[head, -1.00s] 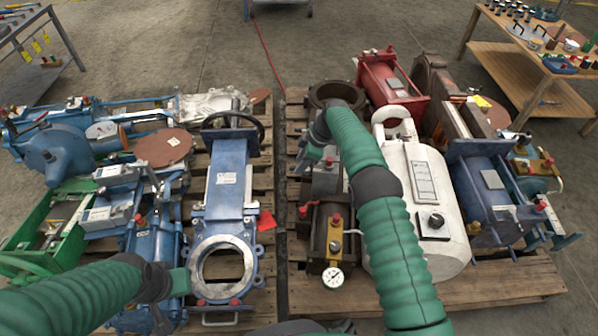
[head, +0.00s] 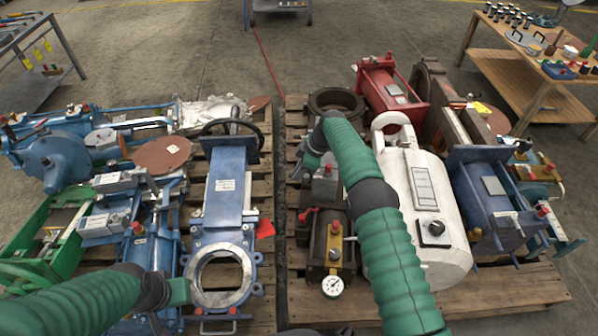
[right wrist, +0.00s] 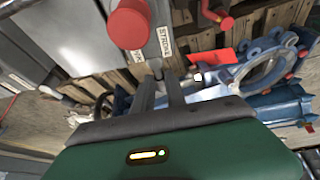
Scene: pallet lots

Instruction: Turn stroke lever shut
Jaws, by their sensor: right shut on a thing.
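My right gripper (head: 300,172) reaches down beside the grey and dark machinery at the left edge of the right pallet. In the right wrist view its two grey fingers (right wrist: 158,82) are closed on a small grey piece, apparently the stroke lever (right wrist: 156,68), just below a label reading STROKE (right wrist: 164,40). Most of the lever is hidden between the fingers. A red knob (right wrist: 128,24) stands close to the label. A red-handled lever (right wrist: 216,14) is nearby, apart from the fingers. My left gripper (head: 180,291) is over the left pallet's front; its jaws do not show clearly.
A white tank (head: 420,200) stands right of my right arm. A pressure gauge (head: 332,287) is in front. A blue gate valve (head: 222,205) lies on the left pallet (head: 262,300). A narrow dark gap separates the pallets. A wooden table (head: 520,85) stands at back right.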

